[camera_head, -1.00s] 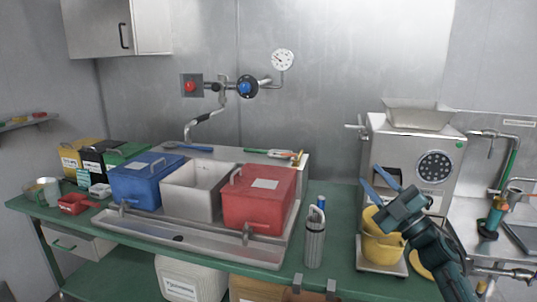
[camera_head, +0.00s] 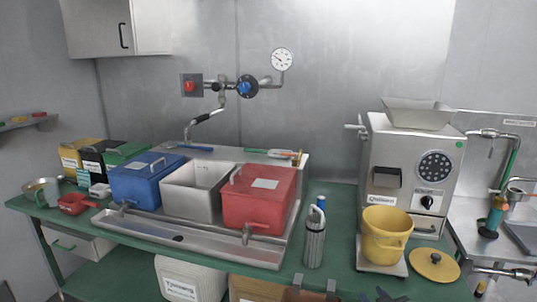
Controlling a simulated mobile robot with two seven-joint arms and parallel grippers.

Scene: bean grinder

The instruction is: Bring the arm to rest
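Only the dark blue fingertips of my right gripper (camera_head: 382,296) show at the bottom edge, in front of the green table; the rest is cut off, so its opening is unclear. The grinder (camera_head: 410,165), a grey metal machine with a hopper (camera_head: 418,113) on top, stands at the right of the table. A yellow bucket (camera_head: 385,238) stands upright on a small platform below the grinder's spout. A round yellow lid (camera_head: 434,264) lies beside it. My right gripper is apart from these things.
Blue (camera_head: 145,181), white (camera_head: 190,190) and red (camera_head: 258,203) bins stand in a metal tray (camera_head: 190,236). A grey cylinder (camera_head: 314,245) stands right of them. A sink (camera_head: 490,235) is at the far right. Table space between cylinder and bucket is free.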

